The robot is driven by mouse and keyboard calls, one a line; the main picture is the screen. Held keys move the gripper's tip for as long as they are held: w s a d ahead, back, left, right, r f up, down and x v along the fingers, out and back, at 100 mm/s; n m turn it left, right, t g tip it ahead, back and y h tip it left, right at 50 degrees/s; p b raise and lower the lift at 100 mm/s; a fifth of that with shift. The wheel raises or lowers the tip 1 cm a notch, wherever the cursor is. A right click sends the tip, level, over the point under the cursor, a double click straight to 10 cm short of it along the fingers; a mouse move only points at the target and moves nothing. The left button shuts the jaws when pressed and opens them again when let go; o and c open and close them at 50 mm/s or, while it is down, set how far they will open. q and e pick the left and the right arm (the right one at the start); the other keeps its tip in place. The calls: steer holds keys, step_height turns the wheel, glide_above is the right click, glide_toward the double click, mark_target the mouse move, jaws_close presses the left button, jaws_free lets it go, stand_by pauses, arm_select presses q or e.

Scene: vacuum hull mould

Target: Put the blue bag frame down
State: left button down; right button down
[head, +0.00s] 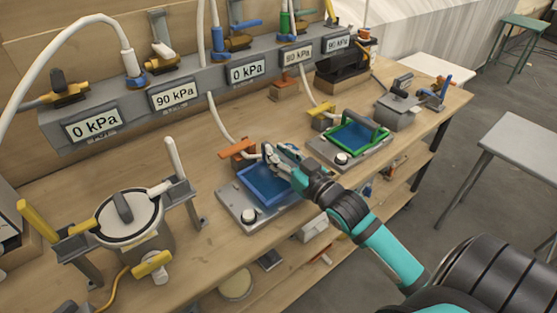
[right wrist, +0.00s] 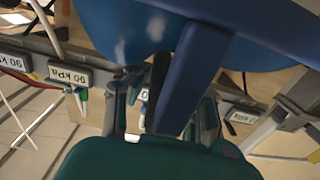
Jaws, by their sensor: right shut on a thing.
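The blue bag frame (head: 262,186) is a square blue frame at the grey plate (head: 240,212) in the middle of the bench. My right gripper (head: 272,156) is at the frame's back right side and shut on it. In the right wrist view the blue frame (right wrist: 190,75) fills the top, with a blue bar running down between my fingers (right wrist: 165,115). I cannot tell whether the frame touches the plate or hangs just above it. My left gripper is not in view.
A green frame (head: 357,137) lies on another plate to the right. An orange-handled valve (head: 238,151) stands just behind the blue frame. A round lidded pot (head: 130,215) stands to the left. Hoses and pressure displays (head: 175,96) run along the back. Bare wood lies left of the plate.

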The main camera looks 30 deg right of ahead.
steer(key=shift+w+d+f+p, duration=0.15)
steer(key=shift+w+f+p, duration=0.15)
steer(key=shift+f, duration=0.35)
steer(key=shift+w+d+f+p, duration=0.15)
steer(key=shift+w+f, duration=0.1)
steer(key=shift+f, duration=0.55)
steer(key=shift+s, duration=0.1)
steer(key=shift+f, duration=0.1)
steer(key=c, duration=1.6)
jaws_free()
steer(key=shift+f, duration=0.15)
steer(key=o, duration=0.5)
steer(key=shift+a, duration=0.1)
steer(key=shift+c, duration=0.2)
